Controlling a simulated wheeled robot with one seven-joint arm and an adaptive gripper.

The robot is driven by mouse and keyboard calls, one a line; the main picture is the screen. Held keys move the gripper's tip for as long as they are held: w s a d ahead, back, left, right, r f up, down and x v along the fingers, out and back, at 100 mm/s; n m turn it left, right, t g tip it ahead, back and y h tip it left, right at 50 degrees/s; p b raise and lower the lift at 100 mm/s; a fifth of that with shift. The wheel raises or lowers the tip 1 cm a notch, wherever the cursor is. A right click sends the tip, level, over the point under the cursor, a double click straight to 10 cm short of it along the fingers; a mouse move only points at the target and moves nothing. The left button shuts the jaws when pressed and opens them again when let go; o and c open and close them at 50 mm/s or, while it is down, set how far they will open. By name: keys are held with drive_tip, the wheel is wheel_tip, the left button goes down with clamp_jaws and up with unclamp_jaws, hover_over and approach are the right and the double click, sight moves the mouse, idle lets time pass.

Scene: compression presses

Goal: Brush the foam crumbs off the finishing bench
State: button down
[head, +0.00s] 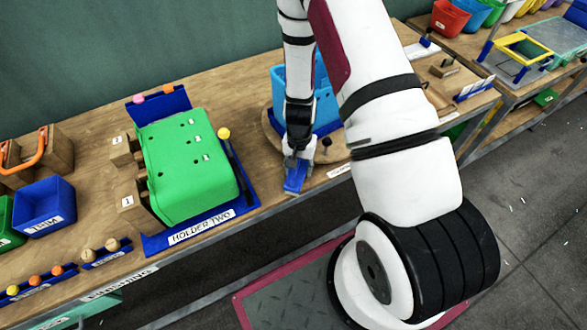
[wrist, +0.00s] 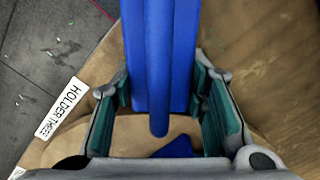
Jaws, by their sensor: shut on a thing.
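My gripper (head: 297,170) is above the front edge of the wooden bench (head: 80,135). It is shut on a long blue tool, which shows below the fingers in the head view (head: 295,179). In the wrist view the blue tool (wrist: 160,65) runs up from between my fingertips (wrist: 165,110). No bristles can be made out, so I cannot tell surely that it is the brush. A few tiny pale and green specks, possibly foam crumbs, show on the wood at the right of the wrist view (wrist: 228,76).
A green block (head: 185,160) sits in a blue holder marked HOLDER TWO (head: 200,229). A light blue bin (head: 326,100) stands behind my gripper. A blue bin (head: 45,205) and small coloured balls are at left. Specks lie on the grey floor (head: 515,240).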

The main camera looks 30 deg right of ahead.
sight(277, 181)
drive_tip(key=shift+w+a+r, duration=0.1)
drive_tip(key=shift+w+a, duration=0.45)
drive_tip(key=shift+a, duration=0.1)
drive_tip(key=shift+s+a, duration=0.2)
drive_tip(key=shift+a, duration=0.8)
drive_tip(key=shift+s+a, duration=0.1)
drive_tip(key=shift+a, duration=1.8)
drive_tip(key=shift+w, duration=0.3)
drive_tip(key=shift+s+d+f, duration=0.1)
drive_tip(key=shift+d, duration=1.45)
drive_tip(key=shift+d+f, duration=0.1)
drive_tip(key=shift+d, duration=1.4)
drive_tip(key=shift+d+r, duration=0.1)
drive_tip(key=shift+d, duration=0.75)
drive_tip(key=shift+w+r, duration=0.15)
drive_tip(key=shift+w, duration=0.05)
drive_tip(key=shift+w+a+r, duration=0.1)
drive_tip(key=shift+a, duration=0.85)
drive_tip(key=shift+s+a+f, duration=0.1)
drive_tip(key=shift+s+a, duration=0.05)
drive_tip(key=shift+a, duration=1.35)
drive_tip(key=shift+s+a+f, duration=0.1)
drive_tip(key=shift+a, duration=1.35)
drive_tip(key=shift+r, duration=3.05)
